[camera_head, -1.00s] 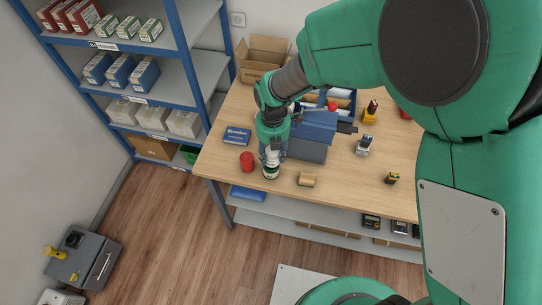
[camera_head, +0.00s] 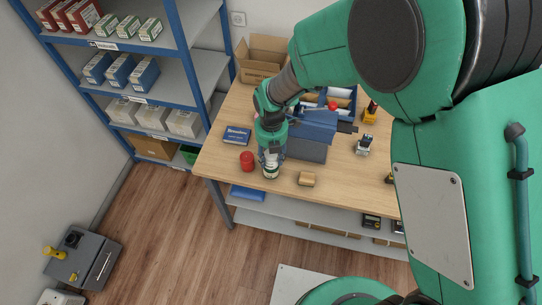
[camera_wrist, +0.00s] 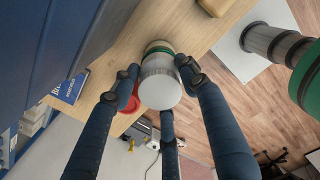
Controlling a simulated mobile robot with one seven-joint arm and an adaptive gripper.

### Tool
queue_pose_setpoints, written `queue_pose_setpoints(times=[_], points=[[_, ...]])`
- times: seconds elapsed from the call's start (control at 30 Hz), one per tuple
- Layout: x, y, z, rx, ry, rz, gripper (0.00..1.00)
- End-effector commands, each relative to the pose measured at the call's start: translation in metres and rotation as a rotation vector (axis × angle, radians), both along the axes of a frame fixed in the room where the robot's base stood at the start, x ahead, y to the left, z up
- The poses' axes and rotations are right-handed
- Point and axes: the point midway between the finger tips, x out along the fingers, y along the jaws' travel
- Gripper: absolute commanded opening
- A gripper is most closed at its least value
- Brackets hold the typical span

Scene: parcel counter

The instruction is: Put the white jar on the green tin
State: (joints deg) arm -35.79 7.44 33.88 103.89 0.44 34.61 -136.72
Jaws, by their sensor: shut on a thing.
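My gripper (camera_head: 271,160) points down near the front edge of the wooden table. Its fingers are closed around the white jar (camera_wrist: 160,88), whose pale round top faces the wrist camera. The green tin (camera_head: 271,174), with a green band and a pale label, stands on the table directly under the gripper. In the wrist view a green band of the tin (camera_wrist: 158,47) shows just beyond the jar. The jar is in line with the tin, at or very near its top. Whether they touch I cannot tell. The fingers hide most of the jar in the head view.
A red can (camera_head: 247,161) stands close to the left of the tin. A blue box (camera_head: 237,136) lies behind it. A tan block (camera_head: 306,179) lies to the right. A grey-blue bin (camera_head: 306,148) stands close behind the gripper. The table's front edge is near.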

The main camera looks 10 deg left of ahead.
Motion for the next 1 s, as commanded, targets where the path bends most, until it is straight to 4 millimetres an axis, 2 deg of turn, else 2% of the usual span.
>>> queue_pose_setpoints(times=[0.37,0.4,0.47,0.8,1.0], points=[[0.000,0.000,-0.003,0.001,-0.001,0.000,0.15],[0.000,0.000,-0.002,0.001,-0.001,0.000,0.52],[0.000,0.000,-0.002,0.001,-0.001,0.000,0.63],[0.000,0.000,-0.001,0.001,-0.001,0.000,0.63],[0.001,0.001,0.009,0.002,-0.002,0.000,0.63]])
